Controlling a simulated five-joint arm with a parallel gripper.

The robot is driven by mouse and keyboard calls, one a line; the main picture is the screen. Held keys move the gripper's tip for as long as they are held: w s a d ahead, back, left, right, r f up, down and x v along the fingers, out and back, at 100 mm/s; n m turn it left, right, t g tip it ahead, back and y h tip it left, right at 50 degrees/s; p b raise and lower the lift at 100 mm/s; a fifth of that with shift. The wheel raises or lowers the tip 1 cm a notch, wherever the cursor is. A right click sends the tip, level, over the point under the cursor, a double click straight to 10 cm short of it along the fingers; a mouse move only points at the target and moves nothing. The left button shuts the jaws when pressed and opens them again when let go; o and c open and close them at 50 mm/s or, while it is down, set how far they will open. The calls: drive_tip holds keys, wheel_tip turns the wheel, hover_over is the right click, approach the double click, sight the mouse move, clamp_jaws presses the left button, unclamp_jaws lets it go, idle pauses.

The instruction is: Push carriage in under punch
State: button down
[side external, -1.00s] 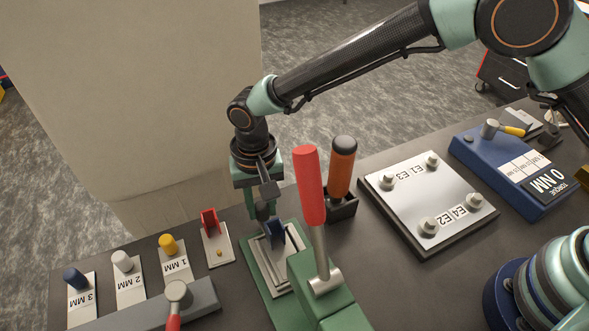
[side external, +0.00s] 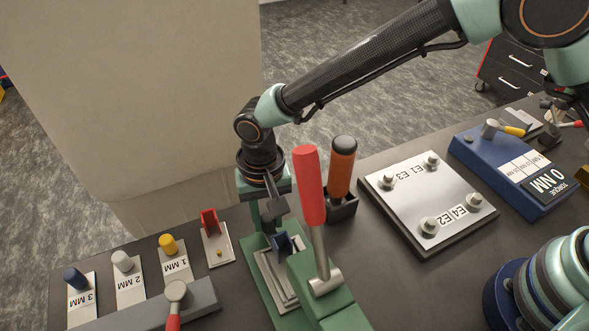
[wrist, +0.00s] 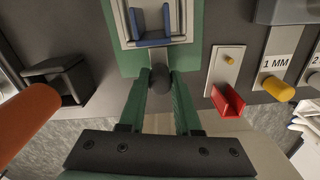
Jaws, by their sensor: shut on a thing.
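The carriage (wrist: 130,14) is a grey slide on a green base, bearing a blue U-shaped cradle (wrist: 152,42). A dark round knob (wrist: 161,84) is at its near end. My gripper (wrist: 161,76) is shut on the knob, with one green finger on each side. In the side view, my gripper (side external: 268,213) is at the outer end of the base, and the blue cradle (side external: 283,243) is close to the green press body (side external: 318,295). The red-handled lever (side external: 309,187) stands upright. The punch itself is hidden behind the press body and lever.
An orange-handled tool (side external: 342,167) stands in a dark holder just right of the press. A small plate with a red cradle (side external: 210,222) and several labelled pins are on the left. A plate with several posts (side external: 410,195) and a blue torque unit (side external: 520,180) are on the right.

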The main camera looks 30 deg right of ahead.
sight(277, 236)
drive_tip(key=shift+s, duration=2.1)
drive_tip(key=c, duration=0.6)
unclamp_jaws()
drive_tip(key=shift+w+r, duration=0.1)
drive_tip(key=shift+r, duration=0.1)
wheel_tip(277, 236, up, 7)
drive_tip(key=shift+r, duration=0.1)
